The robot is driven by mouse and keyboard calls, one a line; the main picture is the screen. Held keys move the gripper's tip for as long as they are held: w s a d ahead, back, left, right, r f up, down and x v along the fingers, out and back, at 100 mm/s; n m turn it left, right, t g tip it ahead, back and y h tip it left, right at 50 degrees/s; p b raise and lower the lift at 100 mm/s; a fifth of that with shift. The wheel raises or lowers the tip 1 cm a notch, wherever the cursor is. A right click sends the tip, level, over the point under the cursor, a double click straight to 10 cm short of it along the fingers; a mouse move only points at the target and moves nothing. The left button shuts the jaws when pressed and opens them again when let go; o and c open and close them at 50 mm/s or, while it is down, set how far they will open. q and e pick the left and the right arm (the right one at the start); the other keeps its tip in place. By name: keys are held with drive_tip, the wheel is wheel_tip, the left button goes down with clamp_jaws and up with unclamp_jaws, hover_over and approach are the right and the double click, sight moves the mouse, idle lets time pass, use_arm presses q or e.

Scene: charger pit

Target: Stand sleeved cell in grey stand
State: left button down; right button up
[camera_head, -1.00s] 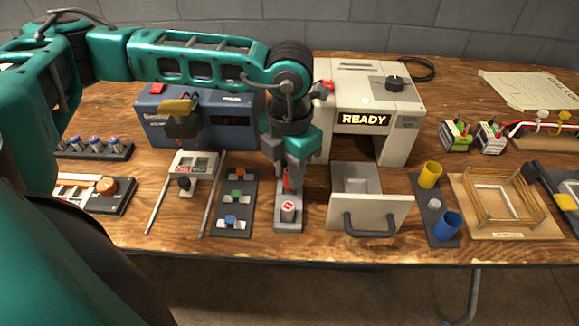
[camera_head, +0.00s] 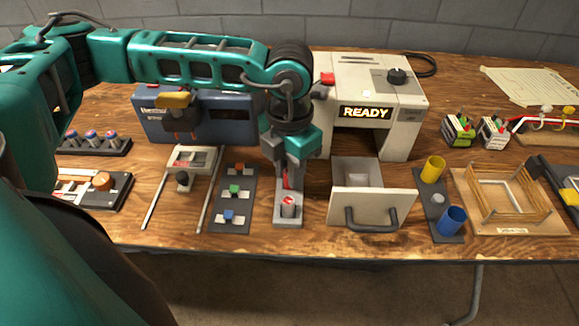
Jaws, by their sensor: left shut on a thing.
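My left gripper (camera_head: 287,184) points down over the grey stand (camera_head: 288,222) in front of the blue and white machines. It is shut on a narrow red piece (camera_head: 286,179), mostly hidden between the fingers. I cannot tell whether this is the sleeved cell. A short pale cylinder with a red top (camera_head: 288,206) shows on the stand, just in front of and below the fingertips. I cannot tell whether it touches the fingers. My right gripper is not in view.
A plate with coloured blocks (camera_head: 234,200) lies left of the stand. An open drawer (camera_head: 368,208) juts out close on its right, under the READY machine (camera_head: 370,90). A rack of capped cells (camera_head: 92,145) stands far left. The table's front edge is close.

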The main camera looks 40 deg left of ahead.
use_arm(q)
drive_tip(key=shift+f+b, duration=0.3)
drive_tip(key=shift+b, duration=0.15)
idle(0.5)
drive_tip(key=c, duration=0.9)
unclamp_jaws()
drive_tip(key=shift+r, duration=0.1)
drive_tip(key=shift+r+p, duration=2.3)
drive_tip(key=shift+r, duration=1.1)
